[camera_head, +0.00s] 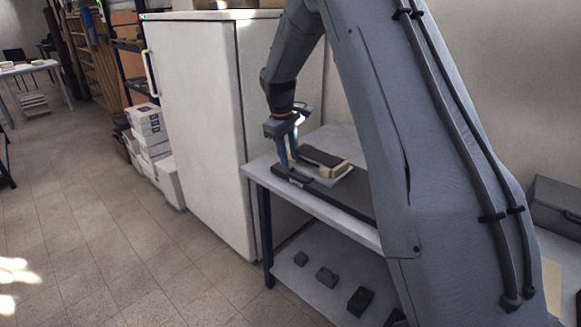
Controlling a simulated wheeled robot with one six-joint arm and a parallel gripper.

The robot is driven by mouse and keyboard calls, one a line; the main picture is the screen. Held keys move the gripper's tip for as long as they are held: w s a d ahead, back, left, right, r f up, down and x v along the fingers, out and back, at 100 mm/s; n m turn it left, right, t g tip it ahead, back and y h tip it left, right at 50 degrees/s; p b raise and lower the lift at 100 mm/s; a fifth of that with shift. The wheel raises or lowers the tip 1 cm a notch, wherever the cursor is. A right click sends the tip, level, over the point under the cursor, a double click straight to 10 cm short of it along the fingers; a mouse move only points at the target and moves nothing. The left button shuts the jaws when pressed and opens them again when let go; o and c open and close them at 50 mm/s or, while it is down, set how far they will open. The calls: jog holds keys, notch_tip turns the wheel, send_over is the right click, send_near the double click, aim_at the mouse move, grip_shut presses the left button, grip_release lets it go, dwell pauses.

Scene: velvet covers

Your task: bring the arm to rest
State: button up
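My arm comes down from the top and covers much of the right half of the head view. My gripper (288,163) points downward over the left end of a table (256,172). Its two bluish fingers show with a gap between them, and nothing is seen held there. The fingertips are close above or at the near edge of a dark flat tray or board (345,200); I cannot tell whether they touch. A dark-topped block with a pale yellow side (333,168) lies just right of the fingers.
A white fridge-like cabinet (195,110) stands close on the left of the table. Several small blocks (327,277) lie on the lower shelf. A grey case (557,203) is at the far right. Stacked boxes (150,145) line the wall. The tiled floor at left is clear.

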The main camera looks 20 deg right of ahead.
jog(key=shift+s+a+r, duration=0.1)
jog(key=shift+a+r, duration=0.05)
jog(key=shift+r, duration=0.75)
jog(key=s+a+f+m, duration=0.1)
jog(key=s+m, duration=0.2)
jog(key=s, duration=1.5)
jog(key=s+a+f+m+y, duration=0.1)
jog(key=s+a+m, duration=0.1)
jog(key=s, duration=1.6)
jog(key=shift+s+a+f+m+y, duration=0.2)
jog(key=shift+s+m+y, duration=0.1)
jog(key=shift+m, duration=0.4)
